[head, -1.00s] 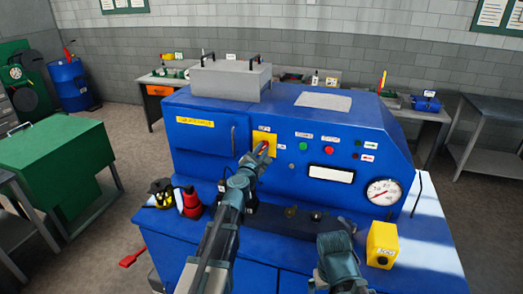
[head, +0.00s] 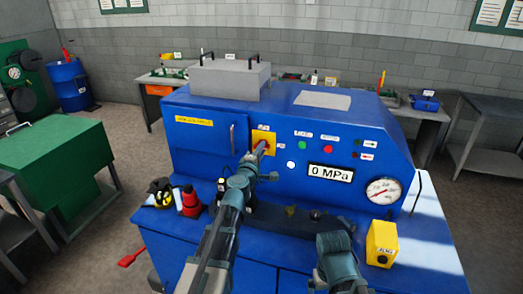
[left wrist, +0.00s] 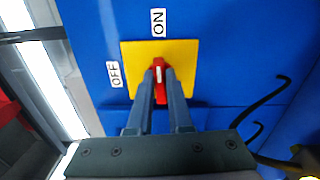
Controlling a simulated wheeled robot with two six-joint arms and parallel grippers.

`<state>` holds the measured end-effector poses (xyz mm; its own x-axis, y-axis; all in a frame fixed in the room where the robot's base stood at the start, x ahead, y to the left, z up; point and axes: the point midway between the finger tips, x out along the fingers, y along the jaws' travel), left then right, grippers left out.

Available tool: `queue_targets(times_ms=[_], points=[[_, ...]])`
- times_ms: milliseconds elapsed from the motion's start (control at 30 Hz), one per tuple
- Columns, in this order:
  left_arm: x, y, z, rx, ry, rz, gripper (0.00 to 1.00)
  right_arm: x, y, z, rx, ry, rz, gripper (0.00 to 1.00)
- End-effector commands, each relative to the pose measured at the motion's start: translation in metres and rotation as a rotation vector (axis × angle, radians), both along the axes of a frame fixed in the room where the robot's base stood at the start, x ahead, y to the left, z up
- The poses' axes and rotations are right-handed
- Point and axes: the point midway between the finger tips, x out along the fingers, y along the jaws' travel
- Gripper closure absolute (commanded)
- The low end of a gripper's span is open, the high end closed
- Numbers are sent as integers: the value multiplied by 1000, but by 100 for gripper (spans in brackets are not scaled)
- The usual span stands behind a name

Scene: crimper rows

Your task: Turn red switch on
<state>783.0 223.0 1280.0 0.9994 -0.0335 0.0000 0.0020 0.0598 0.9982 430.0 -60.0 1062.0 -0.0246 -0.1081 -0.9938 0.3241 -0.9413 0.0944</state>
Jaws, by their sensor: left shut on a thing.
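The red switch (left wrist: 158,72) is a red knob with a white mark, on a square yellow plate (left wrist: 187,52) on the front of the blue machine. In the left wrist view its white mark points up toward the ON label (left wrist: 158,21); the OFF label (left wrist: 115,74) is to the left. My left gripper (left wrist: 160,78) is shut on the knob, one finger on each side. In the head view the left gripper (head: 262,148) reaches the yellow plate (head: 267,136) and hides most of the knob. Part of my right arm shows low in the head view, without visible fingers.
The machine has a display (head: 330,173) reading 0 MPa, a lit white lamp (head: 291,165), green (head: 302,146) and red (head: 328,149) buttons and a gauge (head: 384,191). A yellow box (head: 382,240) stands right on its ledge; a red-and-black item (head: 190,203) stands left.

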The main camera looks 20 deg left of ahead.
Motion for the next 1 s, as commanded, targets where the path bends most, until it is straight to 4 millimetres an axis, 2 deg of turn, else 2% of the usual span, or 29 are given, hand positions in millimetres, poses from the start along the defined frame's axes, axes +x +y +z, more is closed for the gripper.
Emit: queue_targets(times_ms=[300,733,767,900,1000], points=[[-2,-1,-1,71,-3,-2,100,0,0,-1,0,0,0,0],[-2,-1,-1,79,-3,-3,100,0,0,-1,0,0,0,0],[-2,-1,-1,79,-3,-3,79,0,0,-1,0,0,0,0],[-2,-1,-1,77,-3,-3,54,0,0,-1,0,0,0,0],[-1,-1,-1,76,-3,-2,52,0,0,-1,0,0,0,0]])
